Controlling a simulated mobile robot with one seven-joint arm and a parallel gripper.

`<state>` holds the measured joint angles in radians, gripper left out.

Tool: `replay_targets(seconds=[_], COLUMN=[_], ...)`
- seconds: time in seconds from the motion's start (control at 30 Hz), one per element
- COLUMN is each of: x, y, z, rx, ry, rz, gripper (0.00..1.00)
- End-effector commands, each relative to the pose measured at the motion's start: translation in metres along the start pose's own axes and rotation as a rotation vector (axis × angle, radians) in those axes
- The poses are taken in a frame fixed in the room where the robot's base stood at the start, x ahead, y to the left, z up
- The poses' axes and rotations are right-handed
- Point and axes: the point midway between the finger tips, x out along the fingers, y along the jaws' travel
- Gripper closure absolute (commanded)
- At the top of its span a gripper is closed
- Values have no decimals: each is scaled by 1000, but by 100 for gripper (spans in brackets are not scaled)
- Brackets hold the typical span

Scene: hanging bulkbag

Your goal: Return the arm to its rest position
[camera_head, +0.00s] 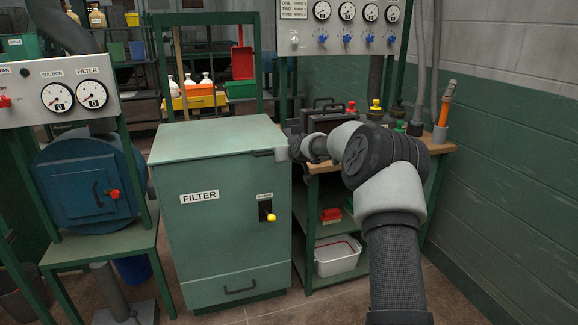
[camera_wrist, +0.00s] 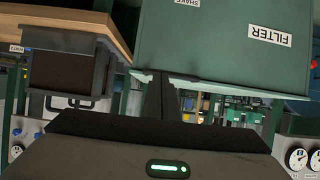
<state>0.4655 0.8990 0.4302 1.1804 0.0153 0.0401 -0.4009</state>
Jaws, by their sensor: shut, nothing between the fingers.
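My arm (camera_head: 392,235) rises at the right in the head view, bends at a dark joint and reaches left toward the green filter cabinet (camera_head: 215,233). My gripper (camera_head: 262,152) is small there, at the cabinet's upper right edge. In the wrist view, which is upside down, the dark fingers (camera_wrist: 160,82) are together with nothing between them. The filter cabinet (camera_wrist: 225,45) shows beyond them, with its label upside down. Whether the fingers touch the cabinet I cannot tell.
A wooden-topped bench (camera_head: 433,152) with bottles and a dark case (camera_head: 325,118) stands right of the cabinet. A white tub (camera_head: 337,256) sits on its lower shelf. A blue round-doored unit (camera_head: 85,180) is at left. A gauge panel (camera_head: 345,25) hangs above; a green wall (camera_head: 510,180) bounds the right.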

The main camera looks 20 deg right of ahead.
Motion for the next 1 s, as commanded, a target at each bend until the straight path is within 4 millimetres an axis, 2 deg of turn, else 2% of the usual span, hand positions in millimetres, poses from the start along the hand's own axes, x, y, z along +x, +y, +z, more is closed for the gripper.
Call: replay_targets(seconds=[0.13,0.3,0.47,0.57,0.67,0.77,0.9,0.97,1.0], x=[-13,-21,-25,-40,-75,-128,-212,-250,-276], y=[1,0,-4,-21,-54,-90,-124,-133,-138], z=[20,31,32,23,12,8,15,22,28], rx=[0,0,-4,-29,-75,-123,-161,-166,-165], ry=[-2,1,0,-21,-71,-147,-254,-296,-323], rz=[0,0,-4,-20,-48,-66,-60,-51,-43], gripper=[100,100,100,100,100,100,100,100,100])
